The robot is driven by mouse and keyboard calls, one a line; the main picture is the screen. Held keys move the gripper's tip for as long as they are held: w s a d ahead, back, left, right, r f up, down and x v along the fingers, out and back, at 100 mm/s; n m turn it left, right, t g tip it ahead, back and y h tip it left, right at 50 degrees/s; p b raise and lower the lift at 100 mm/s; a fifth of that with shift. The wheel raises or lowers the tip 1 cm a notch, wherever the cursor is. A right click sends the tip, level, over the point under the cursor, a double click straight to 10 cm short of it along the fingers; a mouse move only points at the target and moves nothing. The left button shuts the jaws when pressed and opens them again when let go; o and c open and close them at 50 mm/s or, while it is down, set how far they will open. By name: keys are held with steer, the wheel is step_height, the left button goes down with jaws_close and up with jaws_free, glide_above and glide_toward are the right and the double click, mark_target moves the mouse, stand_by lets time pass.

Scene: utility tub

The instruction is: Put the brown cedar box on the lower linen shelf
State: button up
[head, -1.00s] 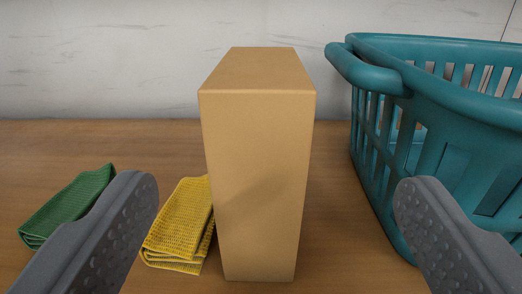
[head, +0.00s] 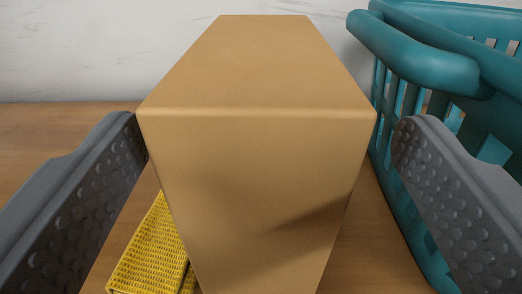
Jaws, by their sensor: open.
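A plain light-brown box (head: 258,180) stands upright on a wooden surface, large in the middle of the head view. I take it to be the cedar box. My gripper (head: 262,125) is open, with one grey finger on each side of the box. The left fingertip is very close to the box's left edge; I cannot tell whether it touches. A small gap shows between the box and the right finger. The box's lower end is cut off by the picture's bottom edge. No linen shelf can be made out.
A teal laundry basket (head: 425,58) stands close on the right, partly behind my right finger. A pale marbled wall (head: 100,50) is behind. Bare wooden surface (head: 45,125) shows at the left.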

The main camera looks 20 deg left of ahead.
steer(key=x, duration=0.3)
steer(key=shift+w+a+f+b, duration=0.15)
steer(key=shift+w+a+b, duration=0.15)
steer(key=shift+a+b, duration=0.1)
steer(key=shift+w, duration=0.55)
steer(key=c, duration=1.7)
